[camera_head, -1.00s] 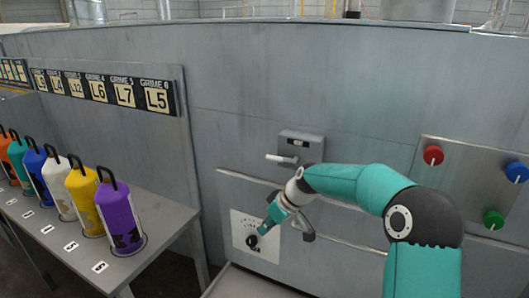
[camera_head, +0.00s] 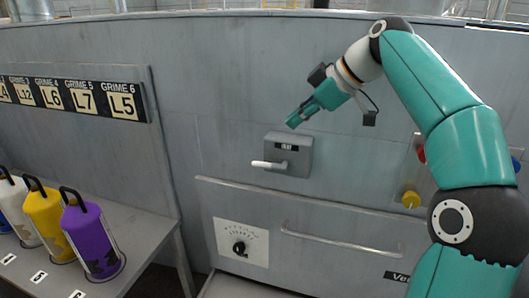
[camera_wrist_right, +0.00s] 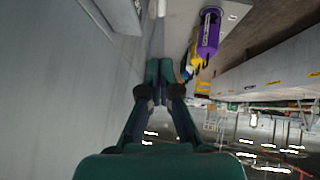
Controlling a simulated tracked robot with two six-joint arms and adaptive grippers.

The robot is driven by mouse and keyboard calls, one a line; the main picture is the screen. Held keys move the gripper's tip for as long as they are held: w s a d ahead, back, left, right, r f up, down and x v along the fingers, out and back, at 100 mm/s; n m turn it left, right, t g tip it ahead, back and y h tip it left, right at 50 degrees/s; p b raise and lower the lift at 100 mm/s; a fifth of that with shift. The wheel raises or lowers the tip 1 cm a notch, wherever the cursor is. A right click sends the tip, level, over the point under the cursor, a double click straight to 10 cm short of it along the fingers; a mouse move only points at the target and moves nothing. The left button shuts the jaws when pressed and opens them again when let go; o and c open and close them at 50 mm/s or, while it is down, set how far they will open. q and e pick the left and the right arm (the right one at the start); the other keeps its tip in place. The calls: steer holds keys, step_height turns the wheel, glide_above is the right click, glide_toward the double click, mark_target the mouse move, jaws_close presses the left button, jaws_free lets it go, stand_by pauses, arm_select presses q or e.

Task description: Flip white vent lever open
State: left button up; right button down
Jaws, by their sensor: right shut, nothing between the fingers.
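The white lever (camera_head: 268,165) sticks out to the left from the lower part of a grey box (camera_head: 297,152) on the grey wall. A small dark display window is in the upper part of the box. My right gripper (camera_head: 292,122) is shut and empty, just above the box, pointing down and left. It appears apart from the lever. In the right wrist view its dark green fingers (camera_wrist_right: 159,72) are together with nothing between them. A grey block at the top of that view may be the box; I cannot tell. My left gripper is not in view.
Below the box are a drawer handle (camera_head: 340,243) and a dial plate (camera_head: 241,242) with a black knob. A yellow knob (camera_head: 411,199) is at the right, partly behind my arm. Purple (camera_head: 90,240) and other coloured cylinders stand on a bench at the left.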

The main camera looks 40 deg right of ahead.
steer(key=w, duration=0.1)
glide_above(267, 163)
steer(key=a, duration=0.1)
step_height(267, 163, down, 7)
steer(key=shift+s+a+f, duration=0.1)
steer(key=shift+f, duration=0.1)
steer(key=shift+d+f+b, duration=0.15)
steer(key=shift+d+f, duration=0.1)
steer(key=shift+f, duration=0.75)
steer(key=shift+d+f+b, duration=0.15)
steer(key=shift+d+f, duration=0.05)
steer(key=shift+f, duration=0.8)
steer(key=shift+d, duration=0.1)
